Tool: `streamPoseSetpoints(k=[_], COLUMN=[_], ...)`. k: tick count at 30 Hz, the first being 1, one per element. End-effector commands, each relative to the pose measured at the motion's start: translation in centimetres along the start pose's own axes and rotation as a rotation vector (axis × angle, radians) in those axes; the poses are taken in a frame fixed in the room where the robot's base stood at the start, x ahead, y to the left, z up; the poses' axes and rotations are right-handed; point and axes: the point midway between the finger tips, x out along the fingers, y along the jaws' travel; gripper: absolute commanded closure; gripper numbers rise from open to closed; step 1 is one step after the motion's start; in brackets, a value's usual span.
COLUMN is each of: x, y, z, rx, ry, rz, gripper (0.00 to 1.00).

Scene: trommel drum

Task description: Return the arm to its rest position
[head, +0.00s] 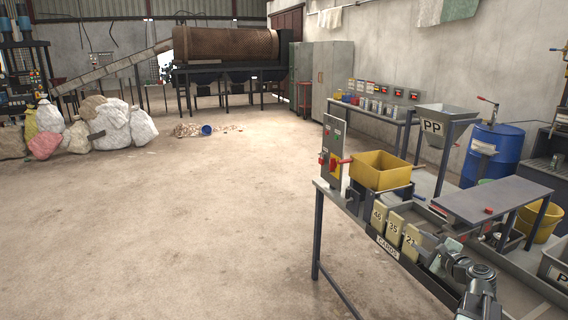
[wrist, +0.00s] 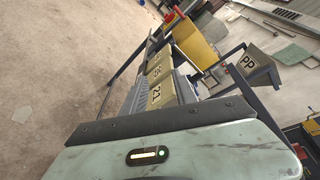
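Cards numbered 46 (head: 378,217), 35 (head: 393,227) and 21 (head: 411,241) stand in the rack; card 21 also shows in the wrist view (wrist: 157,94).
A yellow bin (head: 380,172) and a panel with a red lever (head: 333,150) stand at the bench's far end. A grey raised plate (head: 490,199) is right of my arm. A PP hopper (head: 434,127) and blue drum (head: 493,152) stand behind. The floor at left is open.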

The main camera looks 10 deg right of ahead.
Motion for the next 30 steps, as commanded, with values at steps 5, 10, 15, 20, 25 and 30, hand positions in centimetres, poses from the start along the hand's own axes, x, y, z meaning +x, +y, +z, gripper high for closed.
streamPoseSetpoints(k=[5,10,15,20,25,30], x=[6.7,8.8,6.7,1.4,-3.5,-6.2], y=[7.2,17.2,28.0,36.1,36.8,36.1], z=[13.4,24.2,31.6,32.8,26.5,23.8], rx=[-0.105,-0.357,-0.736,-1.212,-1.557,-1.694], ry=[-0.159,-0.296,-0.445,-0.583,-0.634,-0.728], rz=[0.161,0.393,0.657,0.961,1.261,1.415], gripper=[0.66,0.66,0.66,0.66,0.66,0.66])
